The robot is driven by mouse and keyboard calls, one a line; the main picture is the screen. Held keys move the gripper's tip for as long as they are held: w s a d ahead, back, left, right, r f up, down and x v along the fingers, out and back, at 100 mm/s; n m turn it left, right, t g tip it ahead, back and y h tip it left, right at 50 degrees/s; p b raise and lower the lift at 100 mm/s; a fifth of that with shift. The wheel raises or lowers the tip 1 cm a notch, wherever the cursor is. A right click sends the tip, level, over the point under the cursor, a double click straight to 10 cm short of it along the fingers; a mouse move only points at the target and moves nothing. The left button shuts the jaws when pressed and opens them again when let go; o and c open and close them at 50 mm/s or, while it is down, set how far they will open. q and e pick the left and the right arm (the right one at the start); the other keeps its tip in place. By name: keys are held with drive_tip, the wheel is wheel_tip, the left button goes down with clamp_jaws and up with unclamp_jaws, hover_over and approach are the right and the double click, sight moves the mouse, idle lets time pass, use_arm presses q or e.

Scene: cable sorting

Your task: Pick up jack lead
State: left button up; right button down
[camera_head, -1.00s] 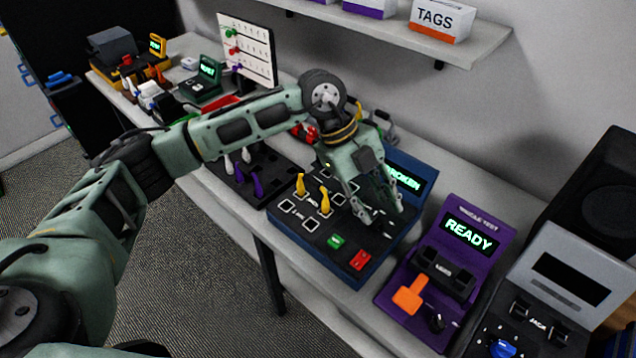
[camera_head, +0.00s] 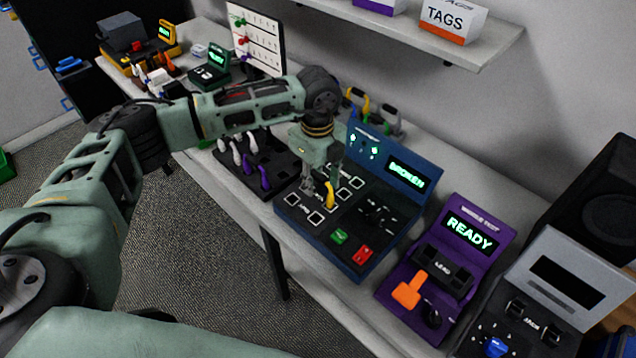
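The blue tester (camera_head: 345,261) reads "BROKEN" on its screen. A yellow plug (camera_head: 329,196) stands upright on the left part of its panel. My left gripper (camera_head: 313,190) points down over the tester's left sockets, just left of this plug. Its fingers cover the spot where a second yellow plug showed earlier. I cannot tell whether the fingers touch or hold that plug, or how far apart they are. No plug is clearly marked as the jack lead. My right gripper is not in view.
A black rack (camera_head: 281,178) with white and purple plugs stands left of the tester. A purple tester (camera_head: 400,290) reading "READY" and a grey "JACK" unit (camera_head: 562,262) stand to the right. Coiled leads (camera_head: 388,121) lie behind my arm. A shelf (camera_head: 490,48) hangs above.

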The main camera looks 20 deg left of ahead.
use_arm(q)
drive_tip(key=shift+c, duration=0.5)
clamp_jaws()
drive_tip(key=shift+r, duration=0.3)
drive_tip(key=r, duration=0.1)
drive_tip(key=r+b, duration=0.2)
drive_tip(key=shift+d+r, duration=0.25)
drive_tip(key=s+d+r+b, duration=0.1)
drive_tip(key=d+r+b, duration=0.1)
drive_tip(key=d+r, duration=0.8)
drive_tip(key=shift+s+d, duration=0.4)
drive_tip(key=shift+d, duration=0.15)
